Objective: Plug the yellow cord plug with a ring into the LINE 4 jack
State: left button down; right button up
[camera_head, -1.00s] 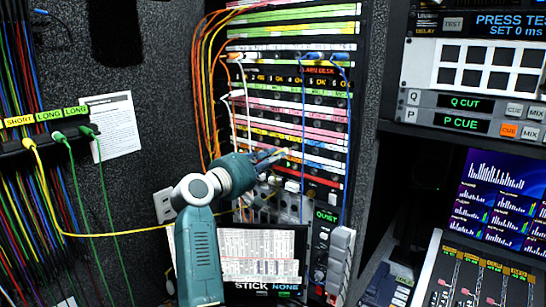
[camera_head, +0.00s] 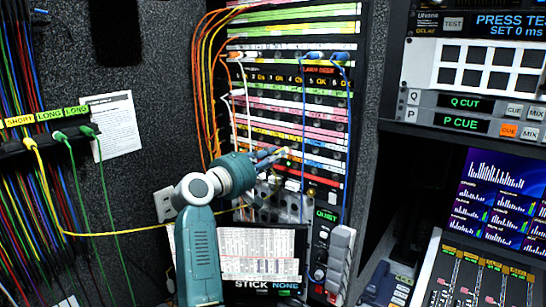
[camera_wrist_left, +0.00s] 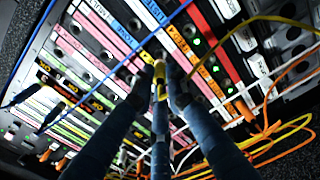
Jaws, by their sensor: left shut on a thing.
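My left gripper (camera_head: 284,153) reaches up to the patch panel (camera_head: 345,110) from the lower left, with its fingertips close to the jack rows. In the left wrist view its fingers (camera_wrist_left: 160,88) are closed around a yellow plug (camera_wrist_left: 159,72), which points at the panel. A ring on the plug is too small to make out. I cannot tell whether the plug's tip is in a jack or just in front of one. The yellow cord (camera_head: 120,234) hangs from the left rack and runs behind my arm. I cannot read a LINE 4 label. My right gripper is out of view.
Blue cords (camera_head: 347,120), white cords and orange cords (camera_head: 198,90) hang across the panel near my gripper. Green cords (camera_head: 75,180) hang at the left.

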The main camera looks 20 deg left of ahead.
aim_at(288, 149)
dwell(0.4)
pick_arm(q)
jog(key=shift+x, duration=1.8)
jog(key=shift+w, duration=0.2)
jog(key=c, duration=1.7)
grip_release()
jog(key=shift+d, duration=0.1)
jog(key=shift+o, duration=0.2)
jog(key=v, duration=1.2)
